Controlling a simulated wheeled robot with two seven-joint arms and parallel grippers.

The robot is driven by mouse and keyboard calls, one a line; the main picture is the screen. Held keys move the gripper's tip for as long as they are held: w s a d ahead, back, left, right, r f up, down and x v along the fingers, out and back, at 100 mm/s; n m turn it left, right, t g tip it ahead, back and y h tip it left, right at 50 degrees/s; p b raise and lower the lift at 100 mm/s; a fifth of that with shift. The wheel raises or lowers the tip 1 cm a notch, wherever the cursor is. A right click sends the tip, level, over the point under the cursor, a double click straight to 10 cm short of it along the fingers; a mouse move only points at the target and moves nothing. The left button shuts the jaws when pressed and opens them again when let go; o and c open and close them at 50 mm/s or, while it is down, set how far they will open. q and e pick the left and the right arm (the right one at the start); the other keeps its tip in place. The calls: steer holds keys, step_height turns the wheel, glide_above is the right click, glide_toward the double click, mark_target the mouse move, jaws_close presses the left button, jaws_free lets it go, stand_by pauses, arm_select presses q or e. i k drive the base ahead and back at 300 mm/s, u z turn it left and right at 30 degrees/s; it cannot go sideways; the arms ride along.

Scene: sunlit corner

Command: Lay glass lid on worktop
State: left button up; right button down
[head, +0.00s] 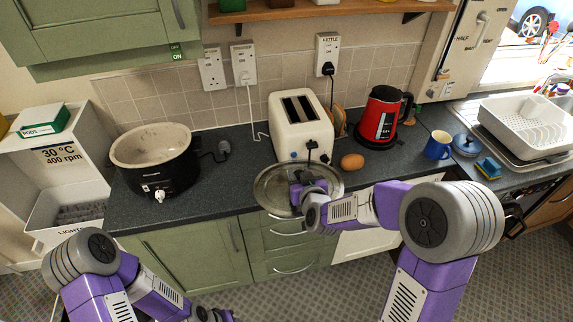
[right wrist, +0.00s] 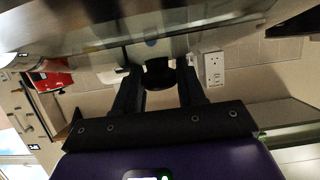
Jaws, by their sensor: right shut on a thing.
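The round glass lid (head: 268,191) with a metal rim is in front of the toaster, over the front edge of the dark worktop (head: 232,178). It overlaps the drawer fronts in the head view, and I cannot tell whether it touches the worktop. My right gripper (head: 308,178) is shut on the lid's dark knob. In the right wrist view my right gripper (right wrist: 159,85) has a finger on each side of the knob (right wrist: 158,72), and the glass (right wrist: 180,48) spreads across the top. My left arm is low at the left; its gripper's fingers are not visible.
A slow cooker (head: 155,165) without a lid stands on the left. A white toaster (head: 298,125) is behind the lid. A brown potato-like item (head: 352,161), red kettle (head: 378,118), blue mug (head: 438,146) and dish rack (head: 525,128) stand rightward. Clear worktop lies between cooker and lid.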

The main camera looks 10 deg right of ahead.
mark_target(236, 179)
steer(key=u, duration=2.75)
steer(key=k, duration=1.8)
steer(key=z, duration=1.55)
steer(key=i, duration=1.3)
steer(key=z, duration=0.05)
